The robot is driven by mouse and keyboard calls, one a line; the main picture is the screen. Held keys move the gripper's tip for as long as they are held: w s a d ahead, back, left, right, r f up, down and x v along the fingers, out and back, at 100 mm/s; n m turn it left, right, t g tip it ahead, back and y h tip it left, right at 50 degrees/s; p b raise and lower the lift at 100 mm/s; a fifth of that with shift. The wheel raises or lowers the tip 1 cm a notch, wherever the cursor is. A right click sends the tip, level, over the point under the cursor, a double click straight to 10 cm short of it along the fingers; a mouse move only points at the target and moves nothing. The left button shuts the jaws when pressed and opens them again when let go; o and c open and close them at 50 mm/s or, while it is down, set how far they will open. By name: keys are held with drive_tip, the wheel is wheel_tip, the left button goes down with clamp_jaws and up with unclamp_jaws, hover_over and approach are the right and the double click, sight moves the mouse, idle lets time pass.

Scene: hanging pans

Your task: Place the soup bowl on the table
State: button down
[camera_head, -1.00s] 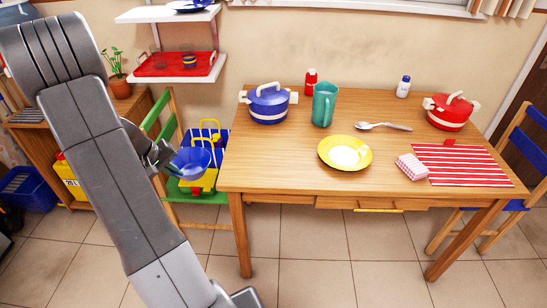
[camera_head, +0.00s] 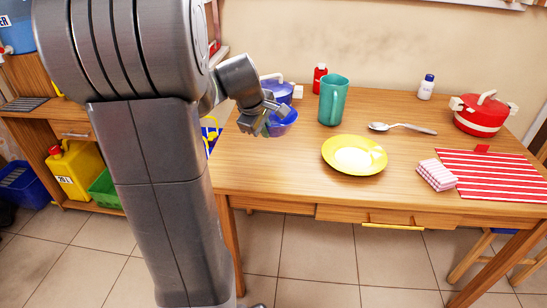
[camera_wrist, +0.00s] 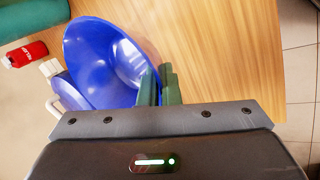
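The soup bowl (camera_head: 284,124) is blue and deep. In the wrist view the bowl (camera_wrist: 100,58) is tilted, with its hollow inside facing the camera. My gripper (camera_head: 268,120) is shut on its rim; the fingers (camera_wrist: 158,88) sit at the bowl's edge. The bowl is over the left part of the wooden table (camera_head: 290,170), in front of the blue pot; it looks held above the top, but the exact gap is hard to tell.
Near the bowl are a blue pot (camera_head: 275,88), a teal pitcher (camera_head: 333,100), a red bottle (camera_head: 319,76) and a yellow plate (camera_head: 354,156). A spoon (camera_head: 402,128), red pot (camera_head: 481,114), pink cloth (camera_head: 437,175) and striped mat (camera_head: 490,174) lie further right. The front left tabletop is bare.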

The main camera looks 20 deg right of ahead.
wheel_tip(320, 180, down, 8)
drive_tip(key=shift+f+b, duration=0.25)
drive_tip(key=shift+b, duration=0.9)
drive_tip(key=shift+r, duration=0.1)
drive_tip(key=c, duration=2.1)
unclamp_jaws()
drive_tip(key=shift+f, duration=0.2)
drive_tip(key=o, duration=0.5)
drive_tip(key=shift+c, duration=0.2)
drive_tip(key=shift+r, duration=0.1)
drive_tip(key=shift+a+r, duration=0.1)
drive_tip(key=shift+r, duration=0.2)
drive_tip(key=p+v, duration=0.3)
drive_tip(key=v, duration=0.8)
drive_tip(key=shift+r, duration=0.2)
